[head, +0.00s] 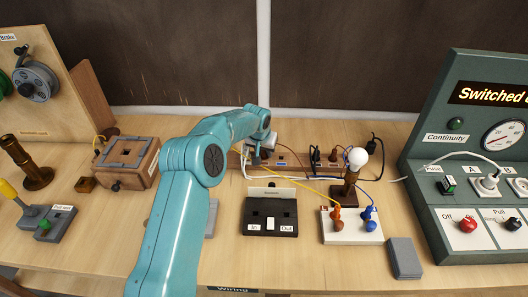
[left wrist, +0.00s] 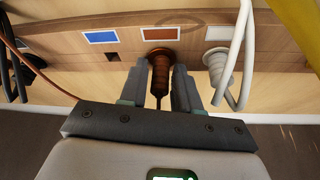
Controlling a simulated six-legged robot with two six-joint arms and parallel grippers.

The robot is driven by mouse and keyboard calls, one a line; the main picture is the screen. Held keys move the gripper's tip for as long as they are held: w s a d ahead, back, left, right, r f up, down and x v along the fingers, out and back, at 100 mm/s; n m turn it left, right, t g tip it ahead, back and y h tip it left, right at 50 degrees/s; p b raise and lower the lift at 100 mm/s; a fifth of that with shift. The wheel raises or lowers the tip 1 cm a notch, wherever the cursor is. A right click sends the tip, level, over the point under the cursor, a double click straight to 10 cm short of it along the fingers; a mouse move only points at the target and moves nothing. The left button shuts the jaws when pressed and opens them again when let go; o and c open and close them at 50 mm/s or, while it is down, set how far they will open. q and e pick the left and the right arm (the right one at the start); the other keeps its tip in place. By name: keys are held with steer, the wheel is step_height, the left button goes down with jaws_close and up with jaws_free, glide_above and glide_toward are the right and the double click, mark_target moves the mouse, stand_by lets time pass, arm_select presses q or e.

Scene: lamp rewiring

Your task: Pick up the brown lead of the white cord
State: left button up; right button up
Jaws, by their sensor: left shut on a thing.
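The brown lead (left wrist: 160,72) stands upright in its place on the wooden rail, with a ribbed brown end and a thin dark tip. My left gripper (left wrist: 160,85) has its two fingers on either side of it, shut on it. In the head view the left gripper (head: 262,150) is over the rail's left part, and the arm hides much of the lead. The white cord (left wrist: 242,50) hangs to the right in the left wrist view, beside a ribbed white lead end (left wrist: 217,68). My right gripper is not in view.
The wooden rail (head: 298,160) carries blue, brown and white labels. Black plugs (head: 315,155) stand to its right. In front are a black box (head: 270,214), a bulb on its stand (head: 357,158) and a white board (head: 350,232) with coloured terminals. A yellow wire runs close by.

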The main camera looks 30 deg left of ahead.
arm_select(q)
steer(key=shift+a+r, duration=0.1)
steer(key=shift+r, duration=0.5)
step_height(320, 180, up, 10)
steer(key=shift+f+b, duration=0.15)
steer(key=shift+b, duration=0.35)
step_height(320, 180, up, 9)
steer(key=p, duration=0.2)
steer(key=shift+p, duration=0.35)
steer(key=shift+w+n, duration=0.15)
steer(key=shift+n, duration=0.15)
steer(key=shift+w, duration=0.1)
